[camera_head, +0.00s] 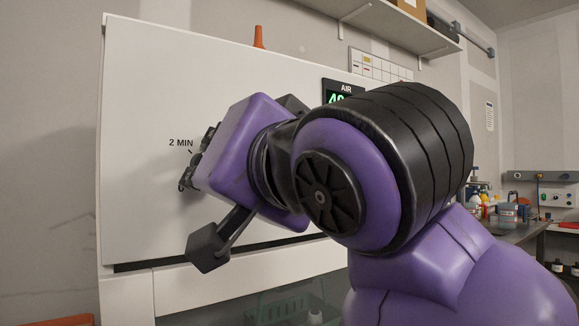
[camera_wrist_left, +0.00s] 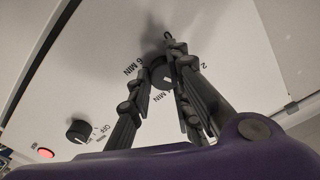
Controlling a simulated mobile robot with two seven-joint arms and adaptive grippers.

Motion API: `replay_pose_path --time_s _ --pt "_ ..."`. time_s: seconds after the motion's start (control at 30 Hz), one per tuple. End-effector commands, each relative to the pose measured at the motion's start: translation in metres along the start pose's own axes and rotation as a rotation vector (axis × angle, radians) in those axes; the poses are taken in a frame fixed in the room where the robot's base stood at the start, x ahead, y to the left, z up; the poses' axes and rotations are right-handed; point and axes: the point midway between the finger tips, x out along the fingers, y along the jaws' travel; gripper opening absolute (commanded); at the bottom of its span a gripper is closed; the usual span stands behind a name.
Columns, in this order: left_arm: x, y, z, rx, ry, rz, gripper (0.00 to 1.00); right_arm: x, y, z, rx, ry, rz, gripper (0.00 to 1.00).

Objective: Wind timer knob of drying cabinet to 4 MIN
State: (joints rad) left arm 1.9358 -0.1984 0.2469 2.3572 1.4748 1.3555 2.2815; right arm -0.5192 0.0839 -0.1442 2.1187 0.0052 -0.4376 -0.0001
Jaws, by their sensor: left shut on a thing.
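The drying cabinet (camera_head: 230,70) has a white front panel with a "2 MIN" label (camera_head: 181,142) left of my gripper. The left wrist view shows the dark round timer knob (camera_wrist_left: 159,75), with "6 MIN" on one side and a partly hidden label starting with "2" on the other. Another label reading "MIN" lies below it, its number hidden. My left gripper (camera_head: 191,163) is at the panel. In the left wrist view its fingers (camera_wrist_left: 167,62) are shut on the knob, one on each side. The knob's pointer setting cannot be read clearly. My right gripper is not in view.
A second black knob (camera_wrist_left: 77,131) marked "OFF" and a red lamp (camera_wrist_left: 46,153) sit on the same panel. A green "AIR" display (camera_head: 340,91) is partly behind my arm. An orange cone-shaped thing (camera_head: 259,37) stands on the cabinet. A bench with bottles (camera_head: 507,212) is at right.

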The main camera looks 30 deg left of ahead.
Motion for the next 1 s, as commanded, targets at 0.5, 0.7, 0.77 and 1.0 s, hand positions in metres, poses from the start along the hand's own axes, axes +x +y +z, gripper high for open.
replay_pose_path --time_s 0.5,0.7,0.77,1.0 --pt "-0.001 -0.009 -0.006 0.736 0.002 -0.014 0.0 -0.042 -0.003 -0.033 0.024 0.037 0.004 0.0" --pt "-0.002 -0.009 -0.008 1.112 0.004 -0.016 0.0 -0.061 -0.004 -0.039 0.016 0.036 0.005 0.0" --pt "-0.002 -0.009 -0.008 1.226 0.004 -0.015 0.0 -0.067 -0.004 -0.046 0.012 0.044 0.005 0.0" --pt "-0.001 -0.004 -0.004 1.322 0.004 -0.015 0.42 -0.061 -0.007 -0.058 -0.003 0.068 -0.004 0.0"
